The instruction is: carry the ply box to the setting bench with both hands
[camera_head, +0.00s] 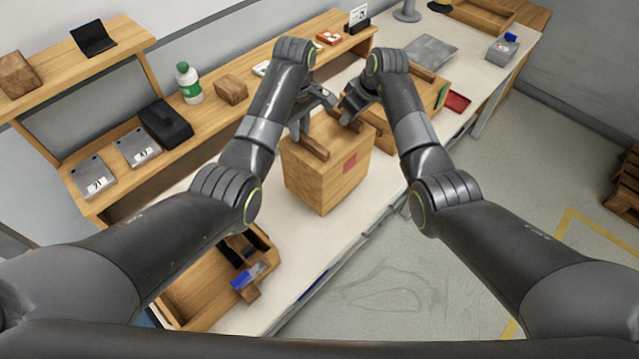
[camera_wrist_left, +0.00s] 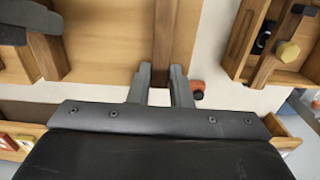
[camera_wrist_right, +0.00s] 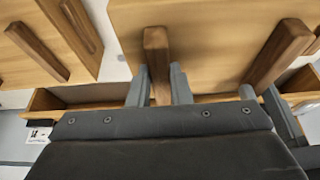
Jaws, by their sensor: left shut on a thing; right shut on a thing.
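The ply box (camera_head: 322,180), a plain wooden cube with a red mark on its front, is at the middle of the head view over the white-topped bench (camera_head: 262,195). I cannot tell whether its base touches the top. Two wooden grip bars stand on its lid. My left gripper (camera_head: 304,132) is shut on the left bar (camera_wrist_left: 163,50). My right gripper (camera_head: 349,116) is shut on the other bar (camera_wrist_right: 157,48). The lid shows in the left wrist view (camera_wrist_left: 110,45) and the right wrist view (camera_wrist_right: 210,35). The fingers hide parts of the bars.
A second wooden box (camera_head: 432,92) stands close behind the ply box. A wooden tray (camera_head: 190,302) with tools is at the front left. A shelf with a green-labelled bottle (camera_head: 188,82) and a wood block (camera_head: 231,90) runs along the wall. A red tray (camera_head: 457,102) lies farther right.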

